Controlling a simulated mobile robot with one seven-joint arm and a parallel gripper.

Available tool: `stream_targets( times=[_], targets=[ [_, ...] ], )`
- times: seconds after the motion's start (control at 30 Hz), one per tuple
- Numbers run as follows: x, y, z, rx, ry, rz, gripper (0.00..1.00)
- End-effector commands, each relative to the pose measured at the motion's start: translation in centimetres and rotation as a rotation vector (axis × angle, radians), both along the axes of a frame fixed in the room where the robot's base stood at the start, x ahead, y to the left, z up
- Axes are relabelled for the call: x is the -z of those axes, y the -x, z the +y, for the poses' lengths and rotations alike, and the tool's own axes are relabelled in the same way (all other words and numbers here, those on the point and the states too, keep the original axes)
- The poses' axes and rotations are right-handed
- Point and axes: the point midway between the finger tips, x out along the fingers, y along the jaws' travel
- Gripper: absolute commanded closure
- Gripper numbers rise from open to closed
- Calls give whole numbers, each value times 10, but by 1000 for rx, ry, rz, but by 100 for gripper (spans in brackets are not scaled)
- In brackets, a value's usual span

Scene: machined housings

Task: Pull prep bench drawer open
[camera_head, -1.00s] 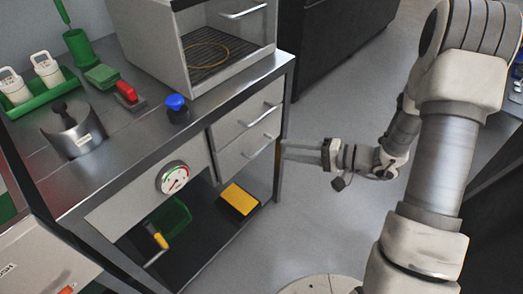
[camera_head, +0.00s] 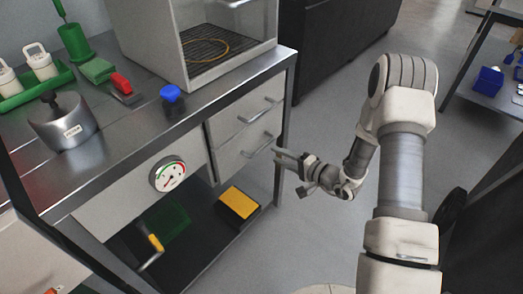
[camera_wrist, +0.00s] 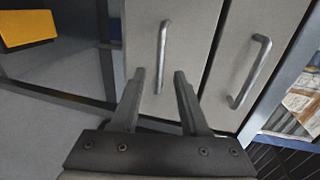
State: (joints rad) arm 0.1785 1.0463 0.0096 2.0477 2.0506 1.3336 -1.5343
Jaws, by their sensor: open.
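The prep bench (camera_head: 130,122) has two grey drawers stacked at its right end. The upper drawer (camera_head: 226,121) has a bar handle (camera_head: 262,106), and the lower drawer (camera_head: 232,156) has a bar handle (camera_head: 256,144). Both drawers look shut. My gripper (camera_head: 277,154) is open and empty, in front of the lower drawer. In the wrist view, my gripper (camera_wrist: 159,73) points at the lower drawer's front (camera_wrist: 180,30), with its handle (camera_wrist: 162,55) lined up between the fingertips. I cannot tell if the fingers touch anything. The upper drawer's handle (camera_wrist: 249,70) is right of them.
A lower shelf holds a yellow-topped box (camera_head: 238,203) and a green bin (camera_head: 174,218). A dial gauge (camera_head: 168,173) is on the bench front. A glass-fronted cabinet (camera_head: 200,40), a blue-capped item (camera_head: 171,97) and a metal weight (camera_head: 65,125) stand on top. The floor in front is clear.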

Motion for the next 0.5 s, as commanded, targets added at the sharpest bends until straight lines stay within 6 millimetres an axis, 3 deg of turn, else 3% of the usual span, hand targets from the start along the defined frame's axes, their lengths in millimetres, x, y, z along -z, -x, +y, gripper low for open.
stream_targets(
  times=[0.2,0.5],
  targets=[
    [11,-27,36,-2,0,-1,55],
    [16,-45,58,-1,-1,0,55]
  ],
)
